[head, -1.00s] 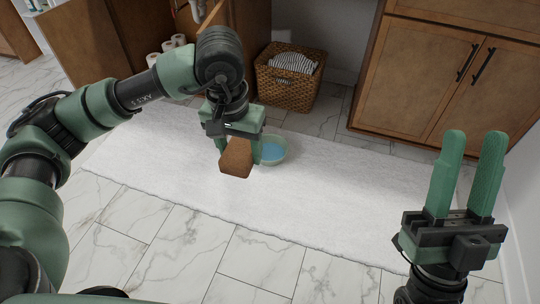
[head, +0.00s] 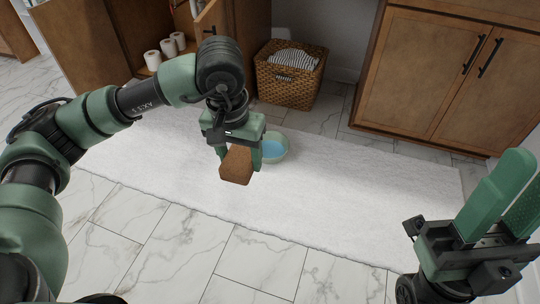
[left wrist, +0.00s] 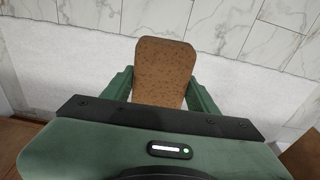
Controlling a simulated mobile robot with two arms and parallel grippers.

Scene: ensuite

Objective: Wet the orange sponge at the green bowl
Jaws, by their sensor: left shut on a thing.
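The orange-brown sponge (head: 237,165) is held between the fingers of my left gripper (head: 238,155), above the white rug. It also fills the middle of the left wrist view (left wrist: 163,72), with a green finger on each side. The green bowl (head: 283,154) stands on the rug just right of and behind the sponge in the head view, with blue water in it. The sponge is apart from the water. My right gripper (head: 500,205) is at the lower right, its two green fingers upright with a narrow gap, empty.
The white rug (head: 330,190) covers the floor. A wicker basket (head: 287,88) with striped cloth stands behind the bowl. Wooden cabinets (head: 440,80) stand at the back right. Toilet rolls (head: 168,48) sit in the open cabinet. Marble tiles in front are clear.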

